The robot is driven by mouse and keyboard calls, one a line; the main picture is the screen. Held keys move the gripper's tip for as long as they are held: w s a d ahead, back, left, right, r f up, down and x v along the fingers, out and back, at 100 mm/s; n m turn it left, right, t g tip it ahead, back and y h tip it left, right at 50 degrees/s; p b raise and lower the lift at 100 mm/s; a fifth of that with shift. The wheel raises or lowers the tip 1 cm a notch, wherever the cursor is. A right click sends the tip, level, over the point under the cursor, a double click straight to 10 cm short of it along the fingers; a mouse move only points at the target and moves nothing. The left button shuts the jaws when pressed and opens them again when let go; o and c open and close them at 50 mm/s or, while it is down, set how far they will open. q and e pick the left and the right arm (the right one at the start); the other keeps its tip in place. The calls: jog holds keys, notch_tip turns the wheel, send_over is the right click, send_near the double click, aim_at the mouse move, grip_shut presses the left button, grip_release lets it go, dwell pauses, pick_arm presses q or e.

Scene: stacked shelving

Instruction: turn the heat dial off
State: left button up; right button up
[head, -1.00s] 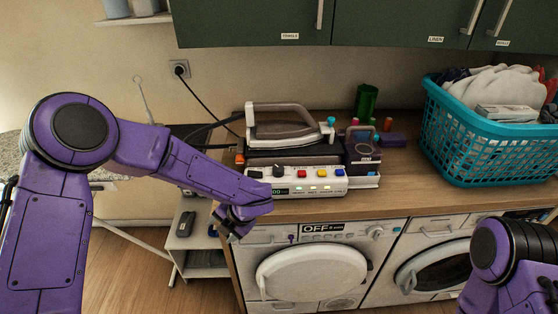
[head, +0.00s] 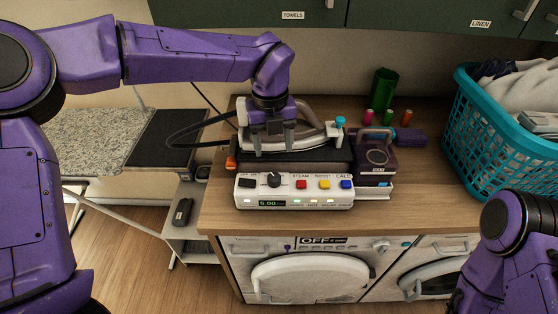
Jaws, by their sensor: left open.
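The heat dial (head: 274,180) is a black knob with a pale pointer mark on the sloped white control panel (head: 225,205) of the ironing station, left of its coloured buttons. Its exact setting is too small to tell. My left gripper (head: 272,147) points down behind the panel, over the grey iron (head: 312,138). It is open, apart from the dial and slightly beyond it in the picture. It hides part of the iron. My right arm enters at the lower right, and its gripper is not in view.
A black switch (head: 247,183) sits left of the dial; red (head: 301,184), yellow (head: 324,184) and blue (head: 346,184) buttons sit right. A dark box (head: 375,160) and a teal laundry basket (head: 500,130) stand further right. Green cabinets hang above. The counter's front strip is clear.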

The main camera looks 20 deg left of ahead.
pick_arm(q)
jog(key=p, duration=0.2)
send_over(274, 176)
jog(key=f, duration=0.4)
jog(key=shift+s+a+f, duration=0.1)
jog(key=shift+s+f, duration=0.1)
jog(key=shift+s, duration=0.2)
jog(key=f, duration=0.2)
jog(key=w+f, duration=0.1)
jog(key=f, duration=0.1)
jog(key=shift+f+p, duration=0.3)
jog(key=shift+f, duration=0.5)
jog(key=shift+s, duration=0.15)
pick_arm(e)
jog(key=r, duration=0.3)
jog(key=shift+s, duration=0.4)
pick_arm(q)
jog(key=shift+s+r, duration=0.1)
jog(key=c, duration=1)
jog(key=shift+c, duration=0.2)
pick_arm(e)
jog(key=shift+f, duration=0.15)
